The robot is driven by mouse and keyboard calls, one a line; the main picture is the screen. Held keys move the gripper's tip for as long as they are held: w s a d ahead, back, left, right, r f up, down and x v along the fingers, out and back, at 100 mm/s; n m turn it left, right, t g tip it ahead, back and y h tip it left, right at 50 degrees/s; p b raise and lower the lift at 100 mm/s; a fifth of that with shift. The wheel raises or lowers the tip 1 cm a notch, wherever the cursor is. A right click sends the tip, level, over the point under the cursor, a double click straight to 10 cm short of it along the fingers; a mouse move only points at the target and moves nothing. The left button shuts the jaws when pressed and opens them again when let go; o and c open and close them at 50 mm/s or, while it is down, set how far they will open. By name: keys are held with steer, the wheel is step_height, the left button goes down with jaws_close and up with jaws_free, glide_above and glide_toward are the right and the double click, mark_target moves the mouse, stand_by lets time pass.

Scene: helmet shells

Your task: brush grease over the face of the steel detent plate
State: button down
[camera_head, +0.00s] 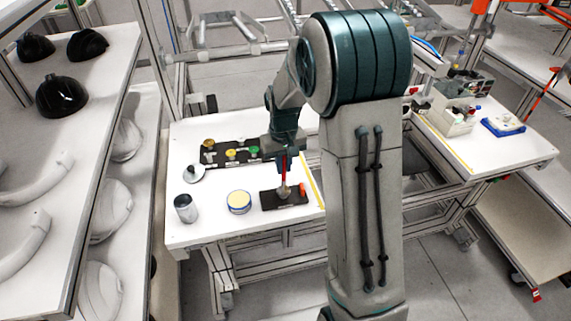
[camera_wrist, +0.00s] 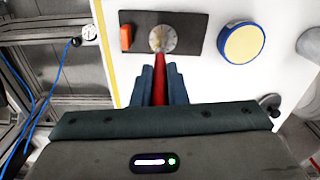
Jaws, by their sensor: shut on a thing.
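My gripper (camera_head: 284,158) is shut on the red handle of a brush (camera_head: 285,170), which points down over a dark rectangular base (camera_head: 269,205). The brush handle also shows between my fingers (camera_wrist: 160,88) in the wrist view. A round grey steel disc, seemingly the detent plate (camera_wrist: 169,43), sits on the base (camera_wrist: 191,36). The tan bristle end overlaps its face; I cannot tell whether it touches. A blue-rimmed tin with a pale yellow top, perhaps the grease (camera_head: 239,201), stands left of the base and also shows in the wrist view (camera_wrist: 243,43).
An orange block (camera_head: 302,188) sits at the base's right end. A metal can (camera_head: 185,208) stands at the table's front left. Behind are a dark board with yellow and green parts (camera_head: 215,159) and a round metal piece (camera_head: 195,174). Yellow tape lines the table's right edge.

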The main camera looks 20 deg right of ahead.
steer(key=shift+s+a, duration=0.1)
steer(key=shift+a, duration=0.4)
steer(key=shift+a, duration=0.2)
steer(key=shift+s+a, duration=0.15)
steer(key=shift+s, duration=0.2)
steer(key=shift+s, duration=0.15)
steer(key=shift+s+a+b, duration=0.1)
steer(key=shift+s+b, duration=0.1)
steer(key=shift+b, duration=0.1)
steer(key=shift+s, duration=0.1)
steer(key=shift+s+d, duration=0.2)
steer(key=shift+d, duration=0.1)
